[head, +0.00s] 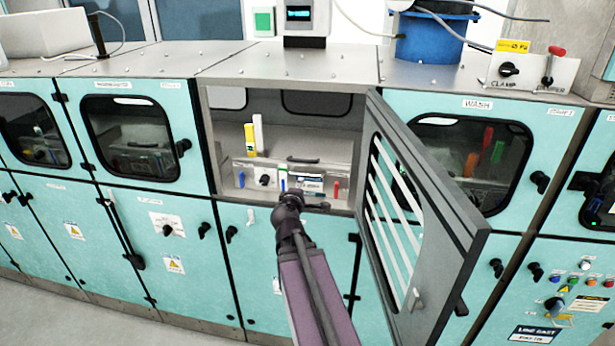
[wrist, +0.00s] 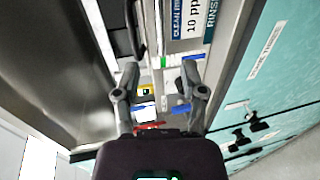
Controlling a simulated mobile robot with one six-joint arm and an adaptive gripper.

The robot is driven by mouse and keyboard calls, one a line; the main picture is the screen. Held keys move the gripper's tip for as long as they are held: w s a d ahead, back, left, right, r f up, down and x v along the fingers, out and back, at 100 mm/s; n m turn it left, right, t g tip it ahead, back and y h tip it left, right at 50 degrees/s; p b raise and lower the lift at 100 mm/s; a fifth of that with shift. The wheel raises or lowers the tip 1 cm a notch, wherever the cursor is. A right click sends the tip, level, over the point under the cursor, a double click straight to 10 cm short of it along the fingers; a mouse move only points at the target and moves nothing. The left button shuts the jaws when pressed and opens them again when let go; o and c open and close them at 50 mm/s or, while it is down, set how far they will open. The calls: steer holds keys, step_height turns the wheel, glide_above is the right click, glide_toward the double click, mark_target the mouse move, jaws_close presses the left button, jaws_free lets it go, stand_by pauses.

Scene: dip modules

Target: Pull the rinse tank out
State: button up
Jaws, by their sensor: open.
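The rinse tank (head: 330,172) is a grey metal box inside the open middle bay. Its front carries a black bar handle (head: 303,160), a white-and-blue label (head: 310,185), a black knob (head: 265,181) and coloured levers.
The bay's door (head: 425,225) stands swung open to the right of my arm, close beside it. Closed teal cabinets flank the bay, including the "WASH" one (head: 475,105). A blue bucket (head: 432,40) and clamp box (head: 530,72) stand on top. Floor shows at lower left.

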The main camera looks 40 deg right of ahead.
mark_target(307, 175)
steer(key=b+x, duration=0.2)
steer(key=x, duration=1)
steer(key=shift+w+d, duration=0.1)
steer(key=shift+w, duration=0.05)
jaws_close()
